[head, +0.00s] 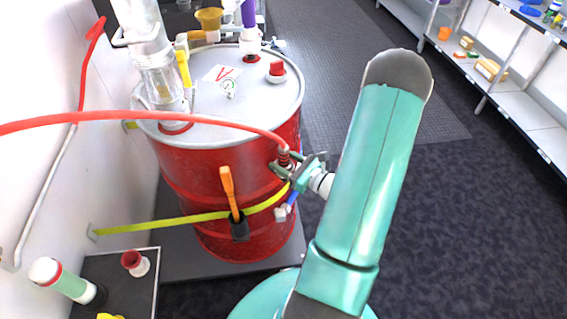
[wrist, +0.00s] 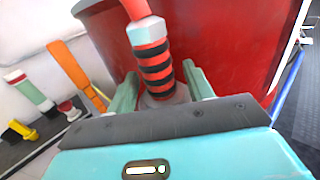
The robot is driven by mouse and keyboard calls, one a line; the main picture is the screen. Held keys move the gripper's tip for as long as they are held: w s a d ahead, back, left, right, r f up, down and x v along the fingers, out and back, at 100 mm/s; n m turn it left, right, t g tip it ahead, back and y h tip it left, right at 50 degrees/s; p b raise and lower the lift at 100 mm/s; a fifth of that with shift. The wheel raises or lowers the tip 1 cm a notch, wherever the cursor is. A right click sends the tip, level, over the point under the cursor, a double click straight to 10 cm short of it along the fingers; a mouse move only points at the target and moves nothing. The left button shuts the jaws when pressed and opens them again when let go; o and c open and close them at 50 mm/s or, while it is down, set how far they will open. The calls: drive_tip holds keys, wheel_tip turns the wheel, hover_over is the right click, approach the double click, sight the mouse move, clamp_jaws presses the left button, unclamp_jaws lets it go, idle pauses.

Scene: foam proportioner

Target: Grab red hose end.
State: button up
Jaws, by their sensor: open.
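The red hose (head: 190,117) runs from the left wall across the drum top. Its end (head: 283,157), with black bands, hangs at the drum's right front side. In the wrist view the hose end (wrist: 154,62) stands between my gripper's two green fingers, with a pale fitting at its base. My gripper (head: 297,168) is open around it, one finger on each side. Small gaps seem to show between fingers and hose end; contact is hard to tell.
The red drum (head: 240,190) stands right behind the hose end, circled by a yellow strap (head: 165,224). An orange-handled tool (head: 229,188) hangs on its front. A small dark table (head: 150,275) stands at lower left. The floor to the right is clear up to shelves (head: 515,95).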

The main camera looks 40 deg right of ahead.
drive_tip(key=shift+w, duration=0.2)
clamp_jaws()
drive_tip(key=shift+r, duration=0.15)
